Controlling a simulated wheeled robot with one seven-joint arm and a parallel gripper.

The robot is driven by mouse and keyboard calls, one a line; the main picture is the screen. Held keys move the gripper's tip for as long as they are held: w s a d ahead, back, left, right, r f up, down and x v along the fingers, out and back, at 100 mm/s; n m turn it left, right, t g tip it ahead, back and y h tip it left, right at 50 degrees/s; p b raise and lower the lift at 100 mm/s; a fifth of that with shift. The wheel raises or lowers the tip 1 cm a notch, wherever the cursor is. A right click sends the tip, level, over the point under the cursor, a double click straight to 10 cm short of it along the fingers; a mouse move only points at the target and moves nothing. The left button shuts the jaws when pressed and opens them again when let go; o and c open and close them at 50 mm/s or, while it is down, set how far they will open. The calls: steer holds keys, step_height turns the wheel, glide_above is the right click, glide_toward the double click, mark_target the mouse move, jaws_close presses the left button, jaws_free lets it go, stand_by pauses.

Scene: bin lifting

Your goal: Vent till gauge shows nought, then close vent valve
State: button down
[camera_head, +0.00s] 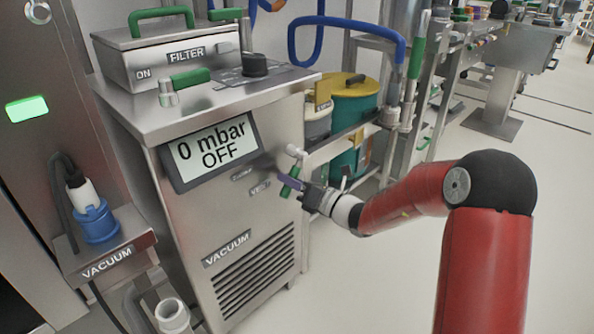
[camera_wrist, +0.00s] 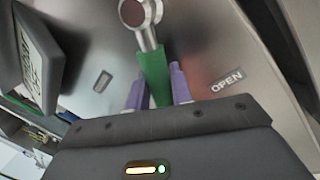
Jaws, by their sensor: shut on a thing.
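The vent valve has a green lever handle (camera_head: 287,189) on the front of the steel vacuum unit (camera_head: 150,115), right of its display. In the wrist view the green handle (camera_wrist: 153,75) runs down from a round metal hub (camera_wrist: 141,13), with an OPEN label (camera_wrist: 227,81) to its right. My gripper (camera_wrist: 158,88) is shut on the handle, one purple finger on each side. In the head view my gripper (camera_head: 291,181) reaches it from the right. The gauge display (camera_head: 211,151) reads 0 mbar OFF. The handle's end is hidden by my gripper.
A FILTER box (camera_head: 168,55) and another green lever (camera_head: 188,79) sit on top of the unit. A blue connector (camera_head: 95,220) stands on the VACUUM shelf at left. A shelf with a teal drum (camera_head: 352,105) is behind my gripper. Floor at right is clear.

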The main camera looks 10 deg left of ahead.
steer(key=r+m+p, duration=0.1)
steer(key=s+r+m+p, duration=0.1)
steer(key=m+p, duration=0.1)
steer(key=shift+a+t+p, duration=0.3)
steer(key=shift+a+t, duration=0.05)
steer(key=shift+t, duration=0.05)
steer(key=m, duration=0.1)
steer(key=m+p, duration=0.1)
steer(key=r+m+p, duration=0.1)
steer(key=shift+s+a+t, duration=0.25)
steer(key=shift+s+t, duration=0.05)
steer(key=shift+s, duration=0.05)
steer(key=m, duration=0.1)
steer(key=r+m, duration=0.1)
steer(key=m, duration=0.1)
steer(key=shift+s+a+t+p, duration=0.15)
steer(key=shift+s+t+p, duration=0.05)
steer(key=shift+t+p, duration=0.2)
steer(key=shift+r+m+t+h, duration=0.25)
steer(key=shift+r+m, duration=0.15)
steer(key=shift+m, duration=0.5)
steer(key=shift+r+m+t+h, duration=0.15)
steer(key=shift+r+m+h, duration=0.15)
steer(key=shift+m, duration=0.6)
steer(key=shift+r, duration=0.15)
steer(key=c, duration=1.3)
jaws_free()
